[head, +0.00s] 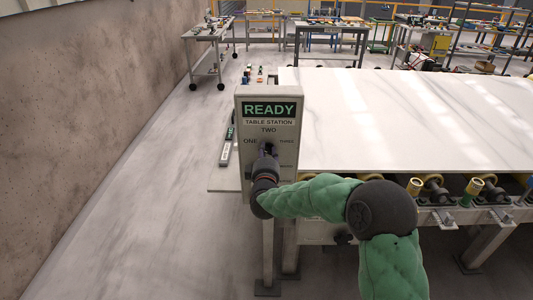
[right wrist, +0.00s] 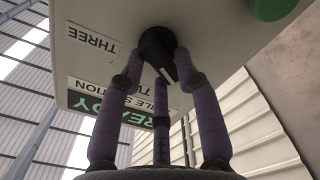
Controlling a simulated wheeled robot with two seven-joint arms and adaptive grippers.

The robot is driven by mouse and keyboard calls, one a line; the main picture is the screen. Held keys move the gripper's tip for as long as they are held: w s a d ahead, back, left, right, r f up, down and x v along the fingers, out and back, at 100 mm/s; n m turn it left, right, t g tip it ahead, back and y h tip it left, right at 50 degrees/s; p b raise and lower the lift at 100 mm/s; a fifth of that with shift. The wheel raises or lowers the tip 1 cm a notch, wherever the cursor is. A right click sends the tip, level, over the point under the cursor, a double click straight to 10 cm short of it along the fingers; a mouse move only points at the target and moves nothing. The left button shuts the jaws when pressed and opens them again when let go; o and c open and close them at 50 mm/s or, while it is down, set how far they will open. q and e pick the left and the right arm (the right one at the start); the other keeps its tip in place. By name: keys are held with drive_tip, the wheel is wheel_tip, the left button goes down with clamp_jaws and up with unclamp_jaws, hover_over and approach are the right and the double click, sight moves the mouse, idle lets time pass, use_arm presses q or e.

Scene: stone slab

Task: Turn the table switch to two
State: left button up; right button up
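The table switch is a black knob (right wrist: 158,48) with a white pointer mark on the pale face of the station box. The box (head: 243,166) reads READY and TABLE STATION, with ONE left of the knob, TWO above and THREE right. In the upside-down right wrist view, the mark points toward the READY sign side; its exact label alignment is unclear. My right gripper (head: 266,150) is at the knob in the head view. In the wrist view its purple fingers (right wrist: 160,70) close in around the knob, with tips against its sides. My left gripper is out of view.
A large white slab (head: 400,115) lies right of the box, above rollers and yellow-capped fittings (head: 474,187). A concrete wall (head: 90,90) stands at left, with clear floor (head: 150,190) beside it. A green button (right wrist: 272,8) shows near the knob in the wrist view.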

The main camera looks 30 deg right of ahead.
clamp_jaws()
drive_tip(key=m, duration=0.2)
drive_tip(key=m+b, duration=0.1)
drive_tip(key=m, duration=0.2)
drive_tip(key=shift+s+d+m+b, duration=0.15)
drive_tip(key=shift+d+m+b, duration=0.1)
drive_tip(key=shift+m+b, duration=0.15)
drive_tip(key=m+b, duration=0.1)
drive_tip(key=m, duration=0.2)
drive_tip(key=m+b, duration=0.1)
drive_tip(key=m, duration=0.1)
drive_tip(key=shift+s+d+m+b, duration=0.15)
drive_tip(key=shift+d+m+b, duration=0.05)
drive_tip(key=shift+m+b, duration=0.2)
drive_tip(key=o, duration=0.6)
unclamp_jaws()
